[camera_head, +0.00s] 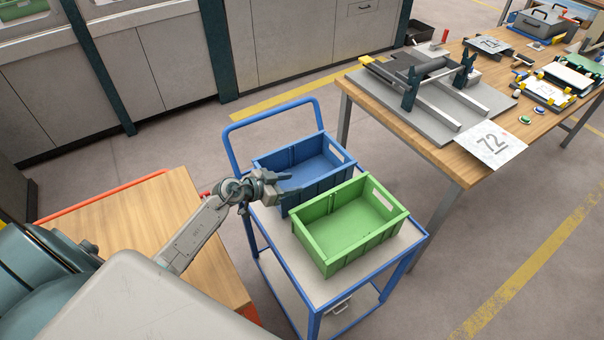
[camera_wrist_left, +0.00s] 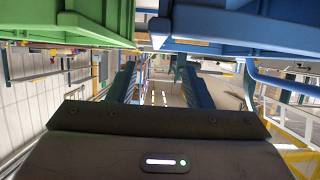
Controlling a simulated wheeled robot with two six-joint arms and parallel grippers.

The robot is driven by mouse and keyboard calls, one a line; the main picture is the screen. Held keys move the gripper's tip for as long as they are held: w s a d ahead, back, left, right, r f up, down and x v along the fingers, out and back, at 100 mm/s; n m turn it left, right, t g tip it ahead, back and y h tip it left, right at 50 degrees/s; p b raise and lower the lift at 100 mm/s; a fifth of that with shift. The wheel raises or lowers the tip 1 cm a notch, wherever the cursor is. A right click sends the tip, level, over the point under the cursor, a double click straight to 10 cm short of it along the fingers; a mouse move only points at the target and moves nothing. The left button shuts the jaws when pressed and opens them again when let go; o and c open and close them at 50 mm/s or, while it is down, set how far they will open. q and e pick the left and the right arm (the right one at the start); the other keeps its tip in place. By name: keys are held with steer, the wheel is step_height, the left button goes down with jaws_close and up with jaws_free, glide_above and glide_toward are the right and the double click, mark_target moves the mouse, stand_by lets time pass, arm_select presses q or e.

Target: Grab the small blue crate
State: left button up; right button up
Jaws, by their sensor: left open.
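The small blue crate (camera_head: 311,166) stands empty on the blue-framed cart, toward its handle end. The green crate (camera_head: 351,226) stands right beside it on the same cart top. My left gripper (camera_head: 290,186) is at the near left side of the blue crate, open, with nothing between its fingers. In the left wrist view the blue crate (camera_wrist_left: 240,24) fills the top right and the green crate (camera_wrist_left: 60,20) the top left. Both open fingers of my gripper (camera_wrist_left: 158,85) show below them there. I cannot tell whether a finger touches the crate. My right gripper is not in view.
The cart (camera_head: 287,250) has a raised blue handle (camera_head: 270,112) at its far end. A wooden table (camera_head: 160,220) with an orange edge lies left of it. A workbench (camera_head: 445,155) with tools and a "72" sheet (camera_head: 492,143) stands right. Floor is clear at lower right.

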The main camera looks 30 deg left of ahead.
mark_target(313, 180)
arm_select(q)
steer(key=x, duration=0.4)
steer(key=shift+d+r, duration=0.15)
steer(key=shift+r, duration=0.05)
steer(key=shift+p+x, duration=0.6)
steer(key=shift+x, duration=2.25)
jaws_close()
steer(key=shift+r, duration=0.15)
